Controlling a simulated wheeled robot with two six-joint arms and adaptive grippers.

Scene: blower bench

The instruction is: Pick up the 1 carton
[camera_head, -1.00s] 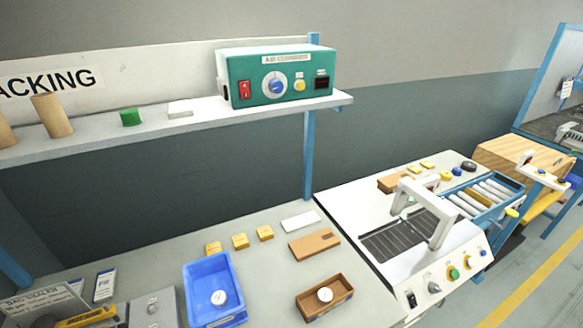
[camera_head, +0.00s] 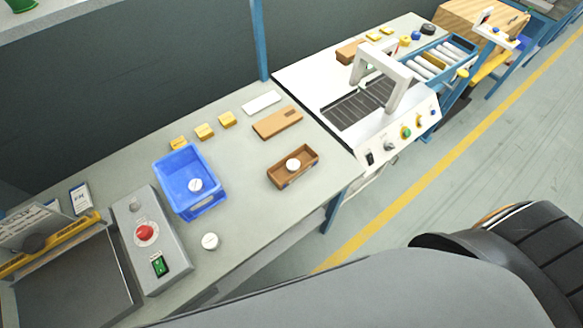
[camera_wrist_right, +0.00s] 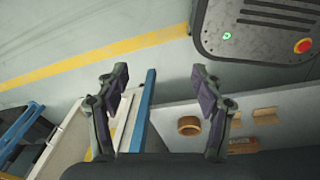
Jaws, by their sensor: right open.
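On the bench in the head view, a brown open-topped carton (camera_head: 308,172) holds a white round piece (camera_head: 293,165). A flat brown piece (camera_head: 277,122) with a dark mark lies behind it. I cannot tell from any marking which one is the 1 carton. My right gripper (camera_wrist_right: 160,95) is open and empty in the right wrist view, apart from any object, with floor and a blue post behind its fingers. That view also shows brown objects, one ring-like (camera_wrist_right: 189,126), on a pale surface. My left gripper is not in view.
A blue bin (camera_head: 177,200) with a white round piece in it stands left of the carton. Several yellow blocks (camera_head: 204,131) lie behind. A grey control box (camera_head: 150,240) and a loose white disc (camera_head: 210,241) are nearer. A white conveyor machine (camera_head: 355,110) is at right.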

